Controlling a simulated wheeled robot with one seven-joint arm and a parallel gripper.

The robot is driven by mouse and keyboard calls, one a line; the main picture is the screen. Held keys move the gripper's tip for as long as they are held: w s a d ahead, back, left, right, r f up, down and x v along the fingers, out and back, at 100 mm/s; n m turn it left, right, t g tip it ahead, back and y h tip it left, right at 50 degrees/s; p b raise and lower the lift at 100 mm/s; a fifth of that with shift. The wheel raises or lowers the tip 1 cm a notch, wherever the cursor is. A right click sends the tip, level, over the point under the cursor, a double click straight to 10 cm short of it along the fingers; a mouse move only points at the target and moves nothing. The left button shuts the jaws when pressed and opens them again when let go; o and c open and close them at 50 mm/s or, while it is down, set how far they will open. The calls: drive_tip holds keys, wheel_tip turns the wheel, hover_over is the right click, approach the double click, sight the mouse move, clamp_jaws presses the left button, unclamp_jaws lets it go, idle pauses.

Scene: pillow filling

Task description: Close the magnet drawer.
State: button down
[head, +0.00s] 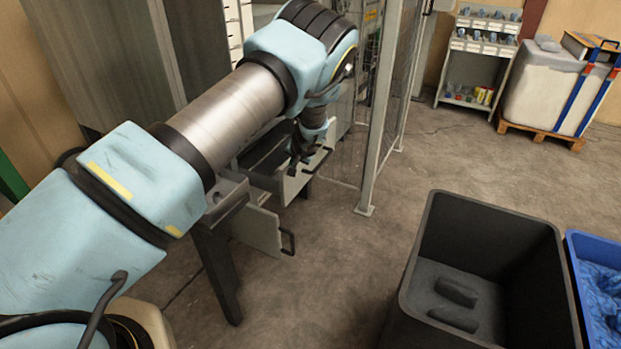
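An open drawer (291,187) sticks out from the machine, with a pale front and a dark handle (319,161) at its right. Its dark inside shows in part behind my arm. I cannot read any label that marks it as the magnet drawer. My gripper (299,162) points down at the drawer's front, close to the handle. Its fingers are small and dark, so I cannot tell whether they are open or touch the drawer. A second pale front (258,230) with a dark handle (289,241) is lower and nearer.
A grey post (378,110) of a mesh fence stands just right of the drawer. A black bin (490,205) and a blue bin (590,245) stand at the lower right. A shelf rack (480,55) is at the back. The floor between is clear.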

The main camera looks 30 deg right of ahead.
drive_tip(key=w+a+b, duration=0.1)
drive_tip(key=w+a, duration=0.3)
drive_tip(key=w, duration=0.4)
drive_tip(key=w+a+b, duration=0.2)
drive_tip(key=w+a, duration=0.3)
drive_tip(key=w, duration=0.3)
drive_tip(key=shift+w+a, duration=0.25)
drive_tip(key=shift+w, duration=0.05)
